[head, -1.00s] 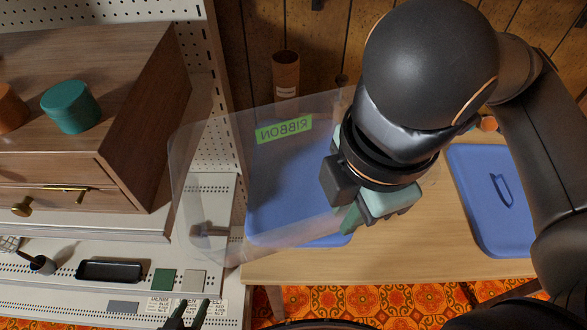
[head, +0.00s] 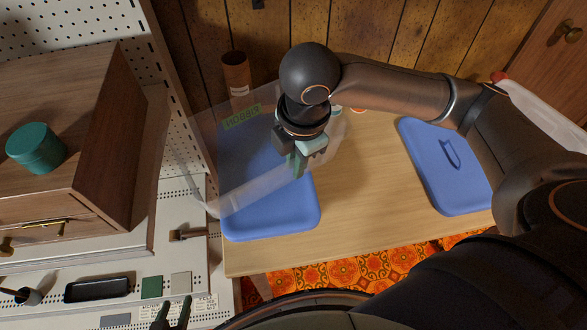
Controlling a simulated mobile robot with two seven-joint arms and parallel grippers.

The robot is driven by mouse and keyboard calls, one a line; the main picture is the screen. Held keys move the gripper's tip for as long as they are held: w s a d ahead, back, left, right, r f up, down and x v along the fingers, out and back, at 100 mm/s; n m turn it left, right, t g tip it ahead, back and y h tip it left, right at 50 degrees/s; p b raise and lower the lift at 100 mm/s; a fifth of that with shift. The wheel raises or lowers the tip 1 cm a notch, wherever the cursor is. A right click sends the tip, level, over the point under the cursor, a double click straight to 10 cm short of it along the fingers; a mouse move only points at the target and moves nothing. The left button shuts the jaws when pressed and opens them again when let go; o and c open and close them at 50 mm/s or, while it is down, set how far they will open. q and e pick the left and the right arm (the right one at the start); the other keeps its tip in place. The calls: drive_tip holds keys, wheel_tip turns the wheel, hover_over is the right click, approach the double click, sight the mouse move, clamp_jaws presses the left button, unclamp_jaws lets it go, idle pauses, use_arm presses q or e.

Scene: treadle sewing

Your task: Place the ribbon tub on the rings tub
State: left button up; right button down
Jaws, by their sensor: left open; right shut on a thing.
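The ribbon tub (head: 205,135) is a clear, see-through tub with a green label that reads mirrored, tilted above the left part of the wooden table. My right gripper (head: 302,165) is shut on its right side. A blue lid-like panel (head: 270,220) shows through and below the tub. Whether they touch, I cannot tell. Another blue panel (head: 440,190) with a handle outline lies on the table to the right. No rings label is readable, so I cannot tell which thing is the rings tub. My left gripper (head: 172,318) is open and empty at the bottom edge, partly cut off.
A wooden drawer cabinet (head: 110,150) with a teal round box (head: 36,148) stands at left beside a white pegboard (head: 120,30). A brown cylinder (head: 235,75) stands behind the tub. The table (head: 360,200) is bare between the blue panels.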

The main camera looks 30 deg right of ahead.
drive_tip(key=shift+w+d+f, duration=0.15)
drive_tip(key=shift+w+f, duration=0.35)
drive_tip(key=shift+f, duration=0.15)
drive_tip(key=shift+w+d+f, duration=0.15)
drive_tip(key=shift+w+f, duration=0.35)
drive_tip(key=shift+f, duration=0.1)
wheel_tip(320, 180, down, 3)
drive_tip(key=shift+f+b, duration=0.1)
drive_tip(key=shift+b, duration=0.2)
drive_tip(key=c, duration=0.9)
unclamp_jaws()
drive_tip(key=r, duration=0.4)
drive_tip(key=s+r+p, duration=0.1)
drive_tip(key=r, duration=0.3)
drive_tip(key=r+p, duration=0.1)
drive_tip(key=r, duration=0.3)
drive_tip(key=shift+s+d, duration=0.1)
drive_tip(key=shift+s, duration=0.15)
